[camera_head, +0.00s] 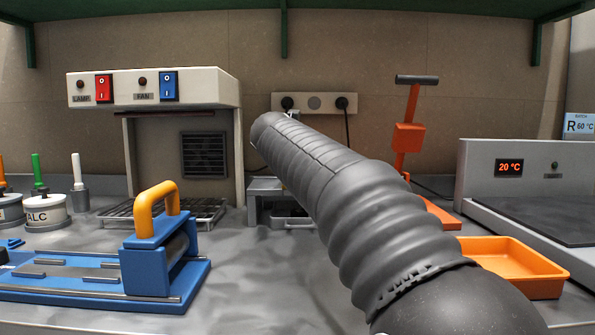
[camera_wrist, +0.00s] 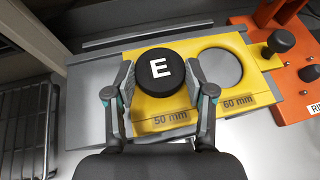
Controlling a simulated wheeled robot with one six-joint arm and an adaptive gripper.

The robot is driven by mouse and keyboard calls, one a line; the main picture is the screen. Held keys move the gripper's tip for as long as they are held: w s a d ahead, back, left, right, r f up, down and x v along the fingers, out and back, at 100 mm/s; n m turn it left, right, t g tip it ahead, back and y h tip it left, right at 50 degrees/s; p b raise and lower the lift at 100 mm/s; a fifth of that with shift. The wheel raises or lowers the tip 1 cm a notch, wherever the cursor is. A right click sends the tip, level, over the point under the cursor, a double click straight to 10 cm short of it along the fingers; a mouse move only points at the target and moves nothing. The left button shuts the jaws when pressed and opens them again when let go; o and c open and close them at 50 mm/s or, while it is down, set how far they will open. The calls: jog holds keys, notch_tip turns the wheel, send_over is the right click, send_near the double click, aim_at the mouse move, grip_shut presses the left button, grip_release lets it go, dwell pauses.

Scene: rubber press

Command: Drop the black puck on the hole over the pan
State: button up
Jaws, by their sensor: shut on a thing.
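In the wrist view a round black puck (camera_wrist: 160,84) with a white letter E sits between the two fingers of my gripper (camera_wrist: 160,74), which is shut on it. The puck is at the 50 mm end of a yellow plate (camera_wrist: 172,138). Whether it rests in a hole there or is held above it, I cannot tell. The round 60 mm hole (camera_wrist: 217,69) to its right is empty, with a grey surface below. In the head view my arm hides the gripper and puck. A small grey pan (camera_head: 293,221) shows partly under a grey stand (camera_head: 264,188).
An orange press (camera_head: 408,137) with a lever stands behind my arm. A heater box (camera_head: 155,88) with a wire rack and a blue roller device (camera_head: 160,250) are at left. An orange tray (camera_head: 515,268) and a hotplate (camera_head: 530,205) are at right.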

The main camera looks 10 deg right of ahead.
dwell(0.3)
jog(key=o, duration=1.2)
jog(key=shift+r+p, duration=0.6)
jog(key=shift+r, duration=2.9)
